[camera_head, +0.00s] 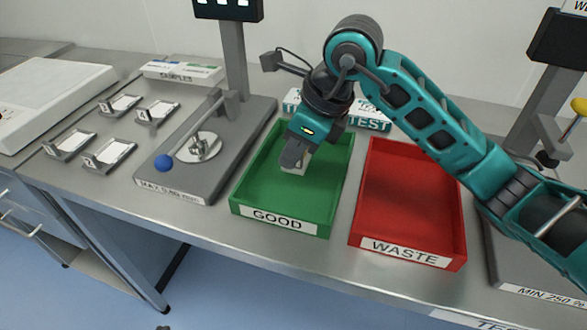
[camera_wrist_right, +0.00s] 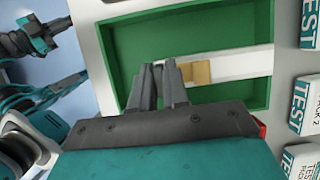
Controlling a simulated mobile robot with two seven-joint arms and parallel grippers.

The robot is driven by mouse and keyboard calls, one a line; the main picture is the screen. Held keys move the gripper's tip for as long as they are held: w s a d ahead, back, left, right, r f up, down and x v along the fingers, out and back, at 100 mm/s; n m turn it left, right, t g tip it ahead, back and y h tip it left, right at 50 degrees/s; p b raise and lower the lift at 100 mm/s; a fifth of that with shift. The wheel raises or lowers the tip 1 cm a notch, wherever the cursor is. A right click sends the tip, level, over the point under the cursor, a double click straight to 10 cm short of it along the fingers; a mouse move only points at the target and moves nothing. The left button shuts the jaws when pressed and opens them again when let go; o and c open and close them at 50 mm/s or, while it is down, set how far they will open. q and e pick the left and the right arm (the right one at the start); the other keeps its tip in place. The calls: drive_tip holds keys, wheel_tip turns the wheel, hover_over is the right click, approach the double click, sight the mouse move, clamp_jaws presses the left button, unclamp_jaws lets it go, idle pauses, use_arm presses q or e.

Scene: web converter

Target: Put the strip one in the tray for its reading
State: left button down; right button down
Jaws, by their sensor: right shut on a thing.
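My right gripper (camera_head: 292,158) is over the green GOOD tray (camera_head: 275,222), pointing down. It is shut on a pale strip (camera_head: 300,168), which shows just below the fingers, inside the tray's outline. In the right wrist view the closed fingers (camera_wrist_right: 164,68) are at the end of a tan patch on the white strip (camera_wrist_right: 240,65), with green tray (camera_wrist_right: 118,45) behind it. I cannot tell whether the strip touches the tray floor. The red WASTE tray (camera_head: 405,250) stands to the right and looks empty. My left gripper is not in view.
A grey gauge stand (camera_head: 170,186) with a round plate and blue knob is left of the green tray. Several small holders (camera_head: 109,154) with white pieces stand farther left. TEST boxes (camera_head: 368,121) are behind the trays. Another machine (camera_head: 520,240) is at the right.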

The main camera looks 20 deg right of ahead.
sight(296, 166)
drive_tip(key=shift+f, duration=2.25)
drive_tip(key=c, duration=1.1)
unclamp_jaws()
drive_tip(key=v, duration=1.2)
drive_tip(key=shift+a+r, duration=0.1)
